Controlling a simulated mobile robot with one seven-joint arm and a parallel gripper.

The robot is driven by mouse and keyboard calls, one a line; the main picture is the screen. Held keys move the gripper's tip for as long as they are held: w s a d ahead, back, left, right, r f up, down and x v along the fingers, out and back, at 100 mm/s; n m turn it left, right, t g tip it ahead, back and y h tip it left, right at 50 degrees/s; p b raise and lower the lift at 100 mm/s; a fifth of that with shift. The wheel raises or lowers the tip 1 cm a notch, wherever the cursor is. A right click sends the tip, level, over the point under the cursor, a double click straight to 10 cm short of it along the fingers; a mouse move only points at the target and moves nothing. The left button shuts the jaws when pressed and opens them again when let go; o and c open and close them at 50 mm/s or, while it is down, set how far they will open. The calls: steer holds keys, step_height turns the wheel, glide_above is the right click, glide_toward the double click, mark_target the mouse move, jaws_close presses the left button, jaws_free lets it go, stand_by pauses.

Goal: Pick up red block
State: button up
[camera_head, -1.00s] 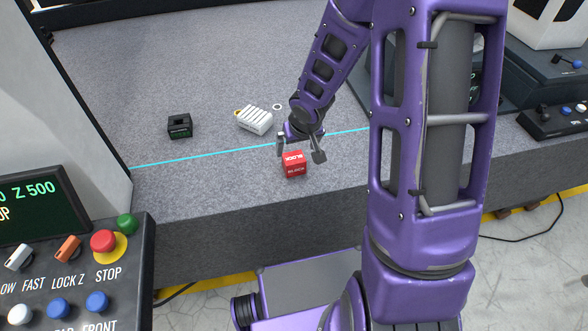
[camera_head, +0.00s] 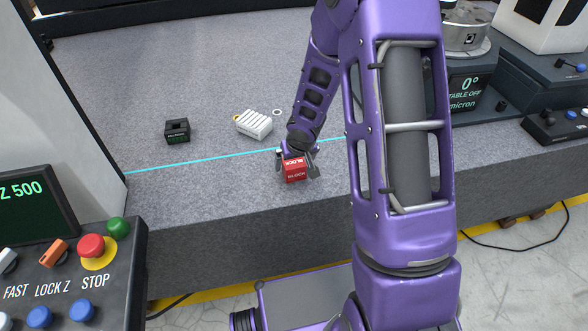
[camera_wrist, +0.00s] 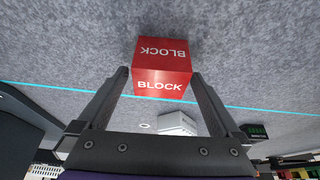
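The red block (camera_head: 294,172), with white BLOCK lettering on its faces, sits on the grey granite bed near its front edge, in front of the cyan line. In the wrist view the red block (camera_wrist: 162,68) lies ahead of and between the fingertips. My gripper (camera_head: 297,170) is at the block, with one finger on each side of it. In the wrist view my gripper (camera_wrist: 159,82) has its fingers spread wide, with the tips beside the block's near face. Whether the fingers touch the block is hard to tell.
A white ribbed object (camera_head: 254,125) lies behind the cyan line. A small dark box (camera_head: 177,130) stands to its left. A control panel (camera_head: 75,265) fills the lower left. A rotary table with a display (camera_head: 465,90) stands at the right.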

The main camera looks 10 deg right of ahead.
jaws_close()
stand_by(0.3)
steer(key=shift+r, duration=0.1)
